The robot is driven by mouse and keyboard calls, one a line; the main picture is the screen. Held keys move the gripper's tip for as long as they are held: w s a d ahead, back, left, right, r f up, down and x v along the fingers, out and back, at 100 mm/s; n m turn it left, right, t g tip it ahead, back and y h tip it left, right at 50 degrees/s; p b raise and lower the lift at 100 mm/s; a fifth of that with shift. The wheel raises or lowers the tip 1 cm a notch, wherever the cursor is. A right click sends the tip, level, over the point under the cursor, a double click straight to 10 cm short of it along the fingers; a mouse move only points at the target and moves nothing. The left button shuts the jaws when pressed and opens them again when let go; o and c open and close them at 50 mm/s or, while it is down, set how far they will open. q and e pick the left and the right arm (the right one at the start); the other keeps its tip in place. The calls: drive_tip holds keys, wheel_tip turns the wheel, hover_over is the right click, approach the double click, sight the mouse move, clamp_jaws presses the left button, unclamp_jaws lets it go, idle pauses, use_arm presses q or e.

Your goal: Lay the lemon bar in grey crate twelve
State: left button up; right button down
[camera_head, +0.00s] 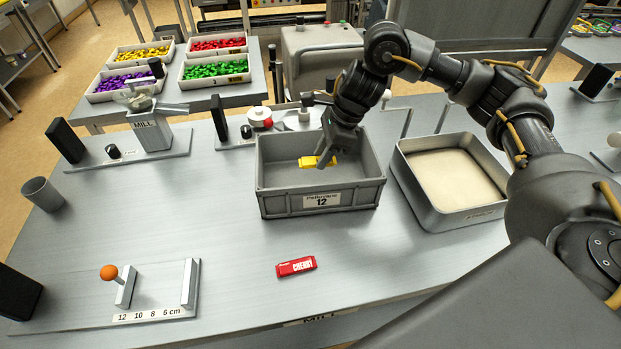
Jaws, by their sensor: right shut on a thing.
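The grey crate (282,204) labelled 12 stands in the middle of the table. The yellow lemon bar (309,162) is inside the crate's outline, near its middle. My right gripper (325,159) reaches down into the crate and is shut on the lemon bar. I cannot tell whether the bar touches the crate floor. The gripper hides part of the bar and the crate's back wall. My left gripper is not in view.
A red cherry bar (296,266) lies in front of the crate. A metal tray (456,213) with pale contents stands to its right. A mill (151,130) and a grey cup (42,193) are at the left. A lever stand (118,290) is at front left.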

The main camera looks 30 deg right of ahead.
sight(322, 180)
drive_tip(key=shift+s+f, duration=0.15)
drive_tip(key=shift+f, duration=0.2)
wheel_tip(322, 180, down, 5)
drive_tip(key=shift+r+p, duration=0.1)
drive_tip(key=shift+p, duration=0.2)
wheel_tip(322, 180, down, 3)
drive_tip(key=shift+s+a+f, duration=0.1)
drive_tip(key=shift+a+f, duration=0.05)
drive_tip(key=shift+f, duration=0.55)
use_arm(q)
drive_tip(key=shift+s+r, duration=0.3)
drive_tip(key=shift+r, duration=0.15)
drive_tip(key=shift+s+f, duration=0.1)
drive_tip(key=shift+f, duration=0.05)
